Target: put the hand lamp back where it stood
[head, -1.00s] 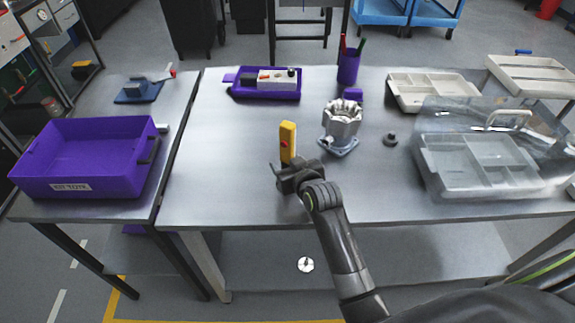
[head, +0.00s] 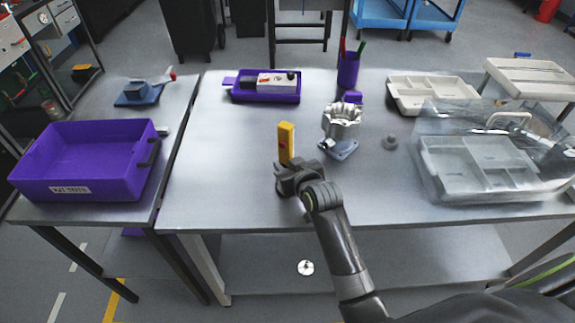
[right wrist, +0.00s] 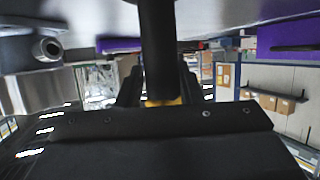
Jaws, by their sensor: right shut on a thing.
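The hand lamp (head: 286,141) is a yellow upright bar with a small red button on its face. My right gripper (head: 287,168) is shut on its lower end, near the front middle of the table. The lamp stands nearly vertical. Its bottom is hidden by the gripper, so I cannot tell whether it touches the table. In the right wrist view a dark bar runs down to my gripper (right wrist: 158,98), with a bit of yellow between the fingers. My left gripper is not in view.
A purple tray (head: 265,99) and a purple pen cup (head: 348,70) are behind. A clear-lidded organizer (head: 480,185) fills the right. The table left of the lamp is clear.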

